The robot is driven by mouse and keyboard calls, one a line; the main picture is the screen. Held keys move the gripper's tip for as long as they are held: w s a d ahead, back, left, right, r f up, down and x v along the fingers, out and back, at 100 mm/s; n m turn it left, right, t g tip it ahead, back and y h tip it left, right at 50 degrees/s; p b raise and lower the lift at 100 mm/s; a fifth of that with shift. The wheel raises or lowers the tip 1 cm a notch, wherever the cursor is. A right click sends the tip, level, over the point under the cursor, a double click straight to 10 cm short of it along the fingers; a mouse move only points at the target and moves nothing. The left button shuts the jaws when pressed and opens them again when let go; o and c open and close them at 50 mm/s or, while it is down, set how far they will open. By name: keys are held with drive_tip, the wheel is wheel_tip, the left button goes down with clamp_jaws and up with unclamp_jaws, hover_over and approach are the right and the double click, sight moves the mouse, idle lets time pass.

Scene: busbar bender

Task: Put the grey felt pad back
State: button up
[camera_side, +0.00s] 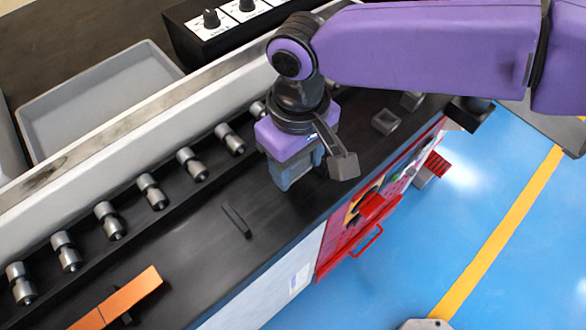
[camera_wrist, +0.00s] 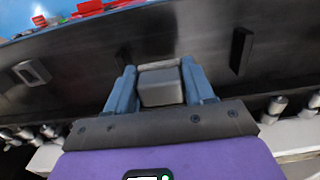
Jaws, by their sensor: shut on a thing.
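My gripper (camera_wrist: 158,68) is shut on a grey block, which I take to be the grey felt pad (camera_wrist: 161,88). In the wrist view the block sits between the two blue fingers, with a paler grey strip at its far edge. In the side view my gripper (camera_side: 292,176) points down over the black bench top. The pad is hidden there by the fingers and wrist. I cannot tell whether the pad touches the bench.
A small grey open square holder (camera_side: 386,121) stands on the bench to the right; it shows in the wrist view (camera_wrist: 32,72) at left. A black bar (camera_side: 236,220), a copper strip (camera_side: 130,297) and a row of several metal rollers (camera_side: 152,191) lie left. A grey tray (camera_side: 100,95) is behind.

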sight(293, 185)
drive_tip(key=shift+w+a+f, duration=0.1)
drive_tip(key=shift+a+f, duration=0.15)
drive_tip(key=shift+f, duration=0.05)
drive_tip(key=shift+a+f, duration=0.1)
drive_tip(key=shift+f, duration=1.55)
drive_tip(key=shift+f, duration=0.15)
drive_tip(key=o, duration=0.7)
wheel_tip(293, 185, up, 11)
drive_tip(key=shift+r, duration=0.65)
